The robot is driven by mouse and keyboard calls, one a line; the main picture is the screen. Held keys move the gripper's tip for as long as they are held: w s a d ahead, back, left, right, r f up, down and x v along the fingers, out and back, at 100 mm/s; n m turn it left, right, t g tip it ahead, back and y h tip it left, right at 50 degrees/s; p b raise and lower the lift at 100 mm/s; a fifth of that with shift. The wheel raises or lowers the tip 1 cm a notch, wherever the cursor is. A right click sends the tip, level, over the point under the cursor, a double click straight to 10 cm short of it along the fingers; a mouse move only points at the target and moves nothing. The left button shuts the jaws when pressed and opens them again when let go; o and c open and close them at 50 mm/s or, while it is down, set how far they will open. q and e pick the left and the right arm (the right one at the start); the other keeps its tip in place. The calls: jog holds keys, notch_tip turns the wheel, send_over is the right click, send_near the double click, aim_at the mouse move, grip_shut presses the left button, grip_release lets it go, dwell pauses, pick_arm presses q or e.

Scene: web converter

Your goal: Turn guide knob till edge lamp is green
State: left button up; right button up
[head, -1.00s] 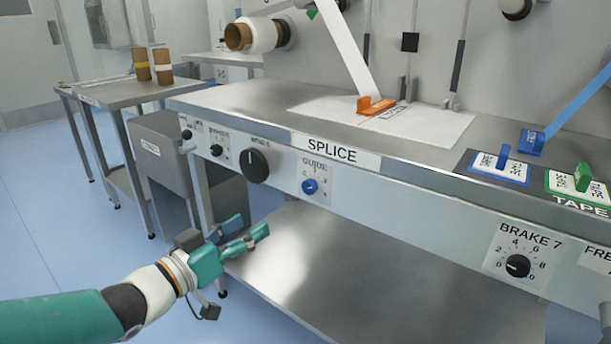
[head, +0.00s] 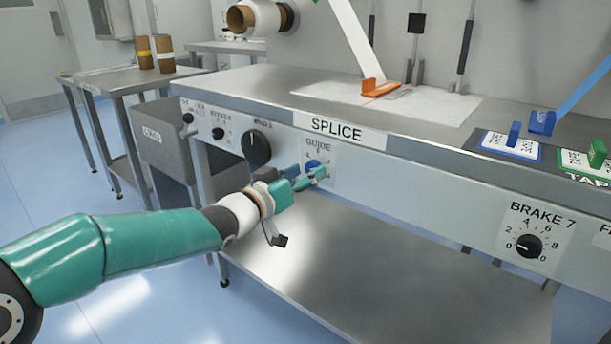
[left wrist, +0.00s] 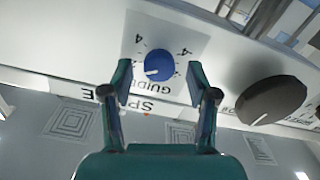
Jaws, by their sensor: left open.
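The blue guide knob (head: 312,166) sits on the front panel under the word GUIDE, partly hidden behind my left gripper in the head view. In the left wrist view the knob (left wrist: 159,65) shows whole, with a white pointer mark and a printed scale around it. My left gripper (head: 312,178) is open in front of the panel. In the left wrist view its fingertips (left wrist: 157,78) stand on either side of the knob, with a gap on each side; I cannot tell whether they reach its depth. I do not see the edge lamp. My right gripper is not in view.
A large black knob (head: 256,148) is left of the guide knob and shows close by in the left wrist view (left wrist: 271,99). The BRAKE 7 knob (head: 529,245) is far right. The bench top (head: 260,92) overhangs the panel; a lower shelf (head: 390,265) lies beneath.

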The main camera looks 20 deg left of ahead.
pick_arm(q)
jog(key=shift+w+d, duration=0.2)
jog(key=shift+w, duration=0.2)
jog(key=shift+a, duration=0.1)
grip_shut()
jog(key=shift+m, duration=0.4)
jog(key=shift+m+b, duration=0.7)
jog(key=shift+m, duration=0.2)
jog(key=shift+m+b, duration=0.55)
jog(key=shift+m, duration=0.95)
